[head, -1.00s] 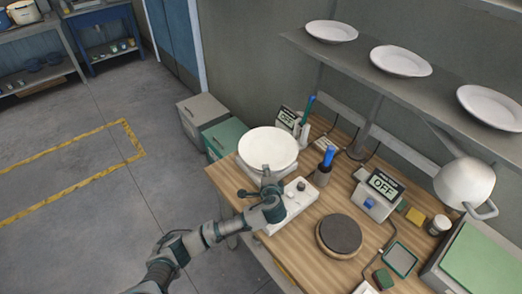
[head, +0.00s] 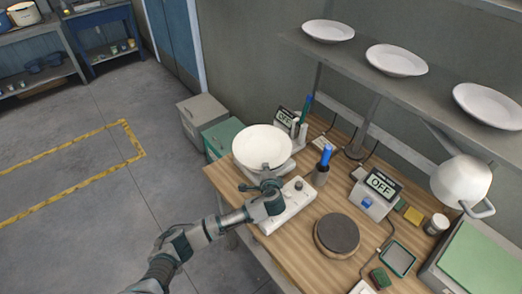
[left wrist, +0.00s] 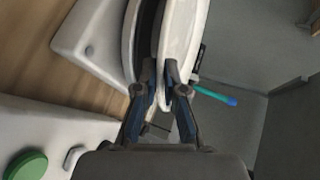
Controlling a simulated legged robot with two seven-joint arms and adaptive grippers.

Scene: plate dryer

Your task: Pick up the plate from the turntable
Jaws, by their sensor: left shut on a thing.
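The white plate (head: 262,146) is at the far left end of the wooden bench in the head view, over a white turntable unit. My left gripper (head: 268,181) is at the plate's near edge. In the left wrist view the plate (left wrist: 182,40) shows edge-on, and my left gripper (left wrist: 160,88) is shut on its rim. A dark round turntable top (left wrist: 147,30) lies close beside the plate there. A narrow gap shows between them near the fingers. The plate hides most of the turntable in the head view. My right gripper is not in view.
A white control box (head: 287,207) with knobs lies beside the gripper. A shelf (head: 415,85) with more plates hangs above. Grey and green bins (head: 202,117) stand beyond the bench.

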